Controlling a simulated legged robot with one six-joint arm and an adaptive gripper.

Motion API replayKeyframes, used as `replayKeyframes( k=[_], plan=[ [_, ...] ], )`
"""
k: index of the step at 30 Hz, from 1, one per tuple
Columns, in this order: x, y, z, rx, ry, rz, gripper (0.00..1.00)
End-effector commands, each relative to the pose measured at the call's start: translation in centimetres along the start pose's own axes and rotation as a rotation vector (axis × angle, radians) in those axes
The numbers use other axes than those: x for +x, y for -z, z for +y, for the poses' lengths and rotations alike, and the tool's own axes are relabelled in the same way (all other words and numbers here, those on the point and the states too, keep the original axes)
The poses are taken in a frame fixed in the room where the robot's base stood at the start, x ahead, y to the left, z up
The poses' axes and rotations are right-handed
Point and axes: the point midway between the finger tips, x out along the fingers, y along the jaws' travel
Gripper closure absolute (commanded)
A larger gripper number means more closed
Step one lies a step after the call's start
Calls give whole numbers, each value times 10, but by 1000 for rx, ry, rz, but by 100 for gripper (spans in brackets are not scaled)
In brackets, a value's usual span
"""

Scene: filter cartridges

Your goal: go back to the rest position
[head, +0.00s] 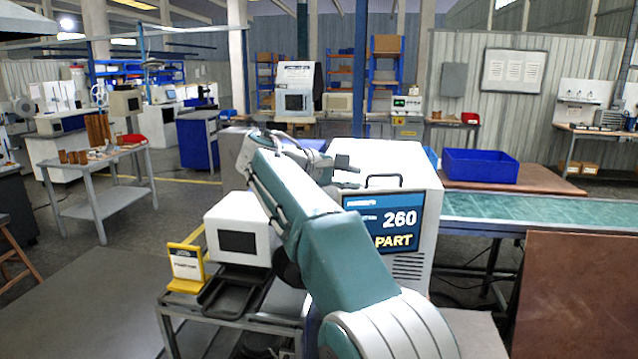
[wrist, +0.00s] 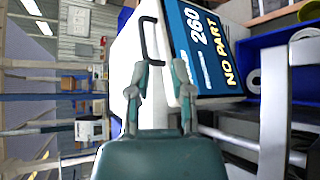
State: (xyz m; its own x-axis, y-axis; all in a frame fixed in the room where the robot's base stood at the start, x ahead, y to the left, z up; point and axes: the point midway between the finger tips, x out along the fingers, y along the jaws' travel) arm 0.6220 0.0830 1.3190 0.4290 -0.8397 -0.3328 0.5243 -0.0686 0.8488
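My gripper (head: 347,171) hangs in the air beside the upper left of a white machine (head: 418,195) in the head view. My arm folds up and back from the bottom of that view. In the wrist view my gripper (wrist: 158,82) has its two fingers spread, with nothing between them. The machine's screen (head: 383,222) reads "260" and "PART" in the head view, partly covered by my arm. In the wrist view the screen (wrist: 208,50) shows sideways and reads "260 NO PART". The machine's black handle (wrist: 150,40) appears beyond the fingertips.
A white box device (head: 240,230) with a black tray and yellow sign (head: 186,265) stands left of my arm. A blue bin (head: 480,166) sits on a brown table at right, by a green conveyor (head: 540,210). A white round piece (wrist: 253,80) shows by blue walls.

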Motion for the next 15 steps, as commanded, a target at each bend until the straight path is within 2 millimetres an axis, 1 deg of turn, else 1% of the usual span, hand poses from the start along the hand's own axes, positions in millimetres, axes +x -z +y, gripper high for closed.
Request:
replayKeyframes(
  k=[1,5,8,11,14,15],
  plan=[
    [7,-17,-2,20,34,27,72],
    [20,-47,-21,77,132,103,72],
    [26,-71,-40,132,211,157,72],
    [29,-94,-64,195,292,206,72],
    [29,-117,-91,268,377,249,72],
    [29,-126,-103,298,411,266,72]
  ],
)
